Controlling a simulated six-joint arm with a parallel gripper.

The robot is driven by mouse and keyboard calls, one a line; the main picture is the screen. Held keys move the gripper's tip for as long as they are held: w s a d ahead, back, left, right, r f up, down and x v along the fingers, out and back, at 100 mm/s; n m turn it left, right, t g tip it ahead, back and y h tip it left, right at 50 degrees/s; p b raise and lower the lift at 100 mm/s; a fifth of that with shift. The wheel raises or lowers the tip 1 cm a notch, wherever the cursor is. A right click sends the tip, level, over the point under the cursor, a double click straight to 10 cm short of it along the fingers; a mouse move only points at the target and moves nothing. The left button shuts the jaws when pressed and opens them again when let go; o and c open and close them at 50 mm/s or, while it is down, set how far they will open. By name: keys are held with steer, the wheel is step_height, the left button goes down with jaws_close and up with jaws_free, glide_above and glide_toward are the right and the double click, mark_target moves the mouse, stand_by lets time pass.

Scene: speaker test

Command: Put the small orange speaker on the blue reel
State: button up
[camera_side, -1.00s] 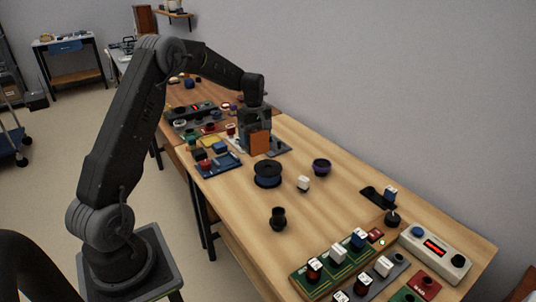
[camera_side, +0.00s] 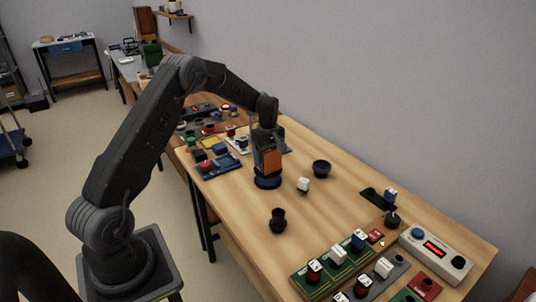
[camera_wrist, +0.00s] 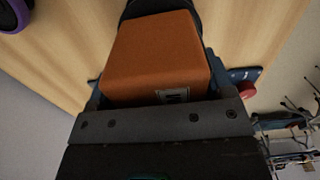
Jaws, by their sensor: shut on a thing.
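The small orange speaker (camera_side: 272,160) is upright in my gripper (camera_side: 266,162), which is shut on it. In the wrist view the speaker (camera_wrist: 152,55) fills the middle, between the jaws (camera_wrist: 155,90). The blue reel (camera_side: 267,183) stands on the table directly below the speaker in the side view, its upper part hidden by gripper and speaker. I cannot tell whether the speaker touches the reel. A dark round edge shows behind the speaker at the top of the wrist view, probably the reel.
A white block (camera_side: 303,185) and a dark purple bowl (camera_side: 321,168) stand right of the reel. A black pot (camera_side: 278,220) stands in front. Several switch boards (camera_side: 337,262) fill the table's near end.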

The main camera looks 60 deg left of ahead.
steer(key=shift+f, duration=0.1)
steer(key=o, duration=1.3)
